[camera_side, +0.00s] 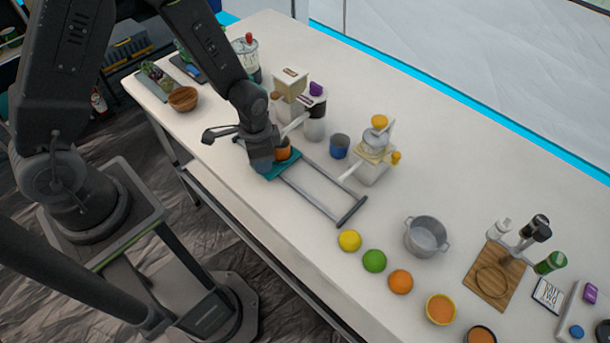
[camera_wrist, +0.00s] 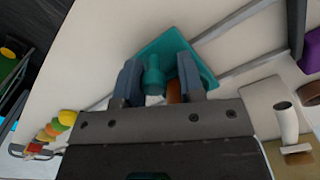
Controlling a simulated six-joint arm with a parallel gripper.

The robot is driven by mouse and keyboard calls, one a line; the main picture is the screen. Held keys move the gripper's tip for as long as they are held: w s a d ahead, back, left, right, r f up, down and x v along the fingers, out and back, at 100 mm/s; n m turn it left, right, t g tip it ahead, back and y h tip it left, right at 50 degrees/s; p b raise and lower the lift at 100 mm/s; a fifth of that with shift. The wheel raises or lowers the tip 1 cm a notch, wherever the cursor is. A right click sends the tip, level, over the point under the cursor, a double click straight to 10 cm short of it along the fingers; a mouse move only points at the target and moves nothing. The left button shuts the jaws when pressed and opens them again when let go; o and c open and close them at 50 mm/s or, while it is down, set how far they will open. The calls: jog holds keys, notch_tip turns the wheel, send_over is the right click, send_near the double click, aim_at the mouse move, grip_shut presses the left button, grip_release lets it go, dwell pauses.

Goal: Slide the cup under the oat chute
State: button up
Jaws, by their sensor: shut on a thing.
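A teal sliding plate (camera_side: 287,165) sits at the left end of a pair of grey rails (camera_side: 320,187) on the white table. In the wrist view the plate (camera_wrist: 180,45) carries an upright teal knob (camera_wrist: 153,75). My gripper (camera_wrist: 155,70) is shut around this knob; it also shows low over the plate in the side view (camera_side: 264,160). An orange cup (camera_side: 283,151) stands on the plate beside my gripper, mostly hidden in the wrist view (camera_wrist: 173,91). Behind it stand a beige-topped dispenser (camera_side: 290,84) and a yellow-topped dispenser (camera_side: 375,152). I cannot tell which bears the oat chute.
Fruit, including a lemon (camera_side: 349,241), and a grey pot (camera_side: 426,237) lie farther right. A wooden bowl (camera_side: 184,99) is at left.

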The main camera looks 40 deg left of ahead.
jog(key=shift+s+a+f, duration=0.1)
jog(key=shift+s+a, duration=0.05)
jog(key=shift+a, duration=1.2)
jog(key=shift+s+a+f, duration=0.1)
jog(key=shift+a+f, duration=0.05)
jog(key=shift+a, duration=1.25)
jog(key=shift+s+a+f, duration=0.1)
jog(key=shift+s+a, duration=0.05)
jog(key=shift+a, duration=1.2)
jog(key=o, duration=0.4)
jog(key=shift+o, duration=0.5)
jog(key=shift+w+a+r, duration=0.1)
jog(key=shift+r, duration=0.45)
notch_tip(320, 180, up, 6)
jog(key=shift+w, duration=0.15)
jog(key=shift+r, duration=0.1)
